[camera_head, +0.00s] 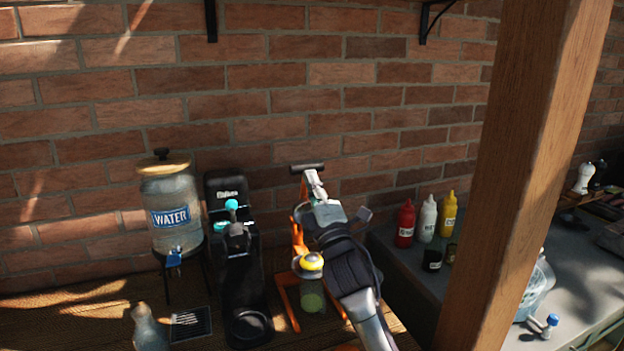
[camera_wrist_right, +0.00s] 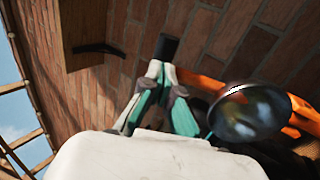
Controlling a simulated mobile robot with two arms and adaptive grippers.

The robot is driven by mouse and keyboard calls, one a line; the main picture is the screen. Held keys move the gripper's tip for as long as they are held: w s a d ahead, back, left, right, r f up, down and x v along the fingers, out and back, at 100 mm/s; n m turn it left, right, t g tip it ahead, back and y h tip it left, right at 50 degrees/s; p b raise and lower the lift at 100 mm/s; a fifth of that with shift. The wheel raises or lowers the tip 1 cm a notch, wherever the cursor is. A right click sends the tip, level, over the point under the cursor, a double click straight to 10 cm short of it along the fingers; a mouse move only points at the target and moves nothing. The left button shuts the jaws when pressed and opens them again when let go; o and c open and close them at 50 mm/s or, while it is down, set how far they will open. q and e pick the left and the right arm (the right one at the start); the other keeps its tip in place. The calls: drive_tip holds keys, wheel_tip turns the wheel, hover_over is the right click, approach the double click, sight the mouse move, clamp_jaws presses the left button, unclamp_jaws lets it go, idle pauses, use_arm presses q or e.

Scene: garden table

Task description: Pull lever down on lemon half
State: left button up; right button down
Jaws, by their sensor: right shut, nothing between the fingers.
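The orange lever press (camera_head: 297,232) stands on the wooden table, in front of the brick wall. Its lever is raised, with a black handle (camera_head: 307,167) at the top; the handle also shows in the wrist view (camera_wrist_right: 167,47). A yellow round piece (camera_head: 311,262), which looks like the lemon half, sits low on the press above a glass (camera_head: 313,298). A dark shiny dome (camera_wrist_right: 249,111) hangs on the orange arm in the wrist view. My right gripper (camera_head: 312,177) is shut and empty, its fingertips (camera_wrist_right: 157,70) close to the handle; contact is unclear. My left gripper is not in view.
A water dispenser (camera_head: 171,208) and a black coffee machine (camera_head: 236,270) stand left of the press. A glass bottle (camera_head: 148,328) is at the front left. Sauce bottles (camera_head: 427,219) and a wooden post (camera_head: 515,175) are on the right.

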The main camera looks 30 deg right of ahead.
drive_tip(key=shift+g, duration=0.6)
drive_tip(key=p+x, duration=0.4)
drive_tip(key=x, duration=0.1)
drive_tip(key=shift+w+r, duration=0.1)
drive_tip(key=shift+r, duration=0.05)
drive_tip(key=shift+w+d, duration=0.15)
drive_tip(key=shift+w, duration=0.2)
drive_tip(key=shift+s+r, duration=0.1)
drive_tip(key=shift+s, duration=0.05)
